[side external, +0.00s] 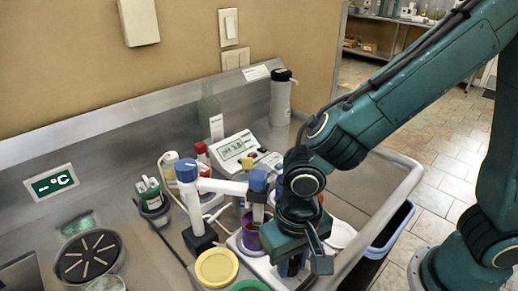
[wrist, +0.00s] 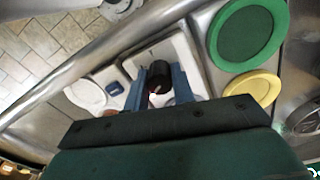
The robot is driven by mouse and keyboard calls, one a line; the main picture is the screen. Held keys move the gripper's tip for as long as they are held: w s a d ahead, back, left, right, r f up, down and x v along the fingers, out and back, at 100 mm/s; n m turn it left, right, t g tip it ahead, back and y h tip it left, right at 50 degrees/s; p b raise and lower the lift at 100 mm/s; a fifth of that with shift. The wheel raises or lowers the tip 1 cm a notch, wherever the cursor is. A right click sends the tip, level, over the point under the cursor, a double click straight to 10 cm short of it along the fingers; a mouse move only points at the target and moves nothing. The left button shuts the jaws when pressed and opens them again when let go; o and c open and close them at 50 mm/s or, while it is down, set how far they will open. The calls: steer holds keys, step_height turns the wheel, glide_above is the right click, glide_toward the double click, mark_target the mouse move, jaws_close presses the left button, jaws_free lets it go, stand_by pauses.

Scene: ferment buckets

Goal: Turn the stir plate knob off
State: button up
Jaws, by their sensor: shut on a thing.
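The stir plate is a white box (wrist: 186,44) in the wrist view; part of it shows in the side view (side external: 262,266), largely behind my arm. Its knob looks like a black round piece (wrist: 160,72) in the wrist view, between my gripper's two blue fingers. My gripper (wrist: 160,92) is shut on this knob, with one finger on each side. In the side view my gripper (side external: 291,266) points down at the front of the stir plate, and the knob is hidden there. I cannot read the knob's setting.
A yellow lid (side external: 216,268) and a green lid (side external: 250,287) lie left of my gripper. A white electrode arm with blue caps (side external: 222,186) and a purple vessel (side external: 250,232) stand close behind. A meter (side external: 238,147) is at the back. A white round dish (side external: 340,234) lies to the right.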

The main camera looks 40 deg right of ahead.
mark_target(292, 260)
steer(key=shift+n, duration=0.4)
steer(key=n, duration=1.1)
steer(key=shift+r, duration=0.1)
stand_by(0.4)
steer(key=o, duration=1)
step_height(292, 260, up, 14)
stand_by(0.4)
